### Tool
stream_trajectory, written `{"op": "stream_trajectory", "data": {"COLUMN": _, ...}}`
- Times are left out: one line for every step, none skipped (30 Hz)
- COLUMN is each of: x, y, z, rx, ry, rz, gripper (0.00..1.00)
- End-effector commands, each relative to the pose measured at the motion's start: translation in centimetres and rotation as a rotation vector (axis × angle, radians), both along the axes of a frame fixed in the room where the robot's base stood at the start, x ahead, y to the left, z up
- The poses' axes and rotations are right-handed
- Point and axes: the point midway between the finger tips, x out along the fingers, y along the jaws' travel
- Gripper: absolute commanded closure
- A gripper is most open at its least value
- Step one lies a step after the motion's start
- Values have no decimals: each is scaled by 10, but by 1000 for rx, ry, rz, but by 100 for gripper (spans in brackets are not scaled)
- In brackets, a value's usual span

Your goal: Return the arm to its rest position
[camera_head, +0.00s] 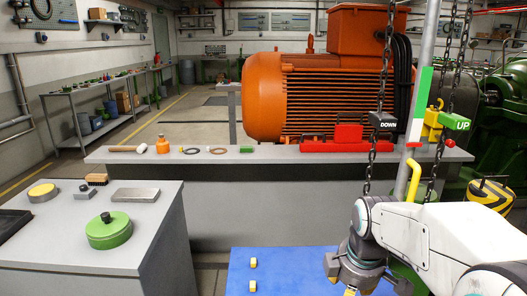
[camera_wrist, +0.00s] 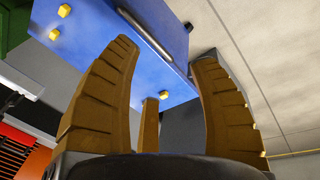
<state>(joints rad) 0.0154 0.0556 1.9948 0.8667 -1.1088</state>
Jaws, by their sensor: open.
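My arm reaches in from the right in the head view, bent, with its white links in front of the grey bench. My gripper (camera_head: 356,281) hangs at the lower right, partly cut off by the bottom edge, over or beside a blue surface (camera_head: 285,265). In the wrist view the brown fingers of my gripper (camera_wrist: 165,75) are spread apart with nothing between them. Beyond the fingertips the blue surface (camera_wrist: 105,45) shows, with small yellow pegs on it.
A grey bench (camera_head: 270,158) with tools stands ahead, with a large orange motor (camera_head: 325,95) behind it. A grey cabinet (camera_head: 150,225) with a green round part (camera_head: 109,231) is at left. Chains with DOWN (camera_head: 383,121) and UP (camera_head: 454,121) tags hang near my arm.

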Motion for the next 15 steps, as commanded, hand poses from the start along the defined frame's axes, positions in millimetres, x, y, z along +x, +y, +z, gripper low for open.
{"op": "stream_trajectory", "data": {"x": -18, "y": 1, "z": 37, "rx": 21, "ry": -13, "rz": -85, "gripper": 45}}
{"op": "stream_trajectory", "data": {"x": -28, "y": 1, "z": 48, "rx": 34, "ry": -18, "rz": -143, "gripper": 45}}
{"op": "stream_trajectory", "data": {"x": -41, "y": 2, "z": 62, "rx": 53, "ry": -24, "rz": -218, "gripper": 45}}
{"op": "stream_trajectory", "data": {"x": -51, "y": 2, "z": 72, "rx": 67, "ry": -28, "rz": -274, "gripper": 45}}
{"op": "stream_trajectory", "data": {"x": -60, "y": 2, "z": 81, "rx": 81, "ry": -31, "rz": -330, "gripper": 45}}
{"op": "stream_trajectory", "data": {"x": -73, "y": 3, "z": 92, "rx": 101, "ry": -37, "rz": -404, "gripper": 45}}
{"op": "stream_trajectory", "data": {"x": -83, "y": 3, "z": 100, "rx": 115, "ry": -41, "rz": -457, "gripper": 45}}
{"op": "stream_trajectory", "data": {"x": -92, "y": 3, "z": 107, "rx": 128, "ry": -44, "rz": -508, "gripper": 45}}
{"op": "stream_trajectory", "data": {"x": -103, "y": 3, "z": 116, "rx": 147, "ry": -48, "rz": -576, "gripper": 45}}
{"op": "stream_trajectory", "data": {"x": -111, "y": 4, "z": 121, "rx": 160, "ry": -51, "rz": -623, "gripper": 45}}
{"op": "stream_trajectory", "data": {"x": -119, "y": 4, "z": 127, "rx": 173, "ry": -55, "rz": -669, "gripper": 45}}
{"op": "stream_trajectory", "data": {"x": -128, "y": 4, "z": 133, "rx": 190, "ry": -57, "rz": -726, "gripper": 45}}
{"op": "stream_trajectory", "data": {"x": -135, "y": 4, "z": 137, "rx": 202, "ry": -60, "rz": -765, "gripper": 45}}
{"op": "stream_trajectory", "data": {"x": -141, "y": 4, "z": 140, "rx": 212, "ry": -61, "rz": -803, "gripper": 45}}
{"op": "stream_trajectory", "data": {"x": -148, "y": 4, "z": 144, "rx": 225, "ry": -65, "rz": -849, "gripper": 45}}
